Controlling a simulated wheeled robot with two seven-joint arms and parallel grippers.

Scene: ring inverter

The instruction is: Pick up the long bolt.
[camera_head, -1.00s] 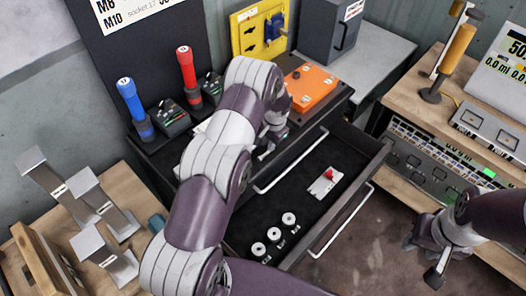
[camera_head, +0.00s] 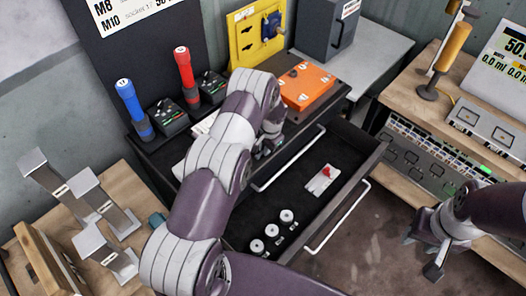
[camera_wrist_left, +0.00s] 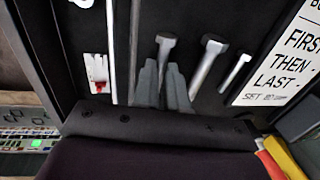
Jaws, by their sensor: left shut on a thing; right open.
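My left gripper (camera_wrist_left: 162,88) is shut on a grey metal bolt (camera_wrist_left: 166,42). The bolt's head stands out beyond the fingertips; its lower shank is hidden between the fingers, so I cannot tell its full length. Two other bolts lie to its right in the left wrist view: a large one (camera_wrist_left: 208,62) and a smaller one (camera_wrist_left: 236,72). In the head view my left gripper (camera_head: 268,146) is over the black cabinet top, partly hidden by its arm; the bolts are not clear there. My right gripper (camera_head: 424,257) is open and empty, above the floor at right.
The open drawer (camera_head: 305,215) holds several white round parts (camera_head: 287,216) and a white plate with a red piece (camera_head: 321,180). An orange box (camera_head: 307,86), a blue driver (camera_head: 133,104) and a red driver (camera_head: 186,72) stand around the cabinet top. A wooden bench (camera_head: 440,95) is at right.

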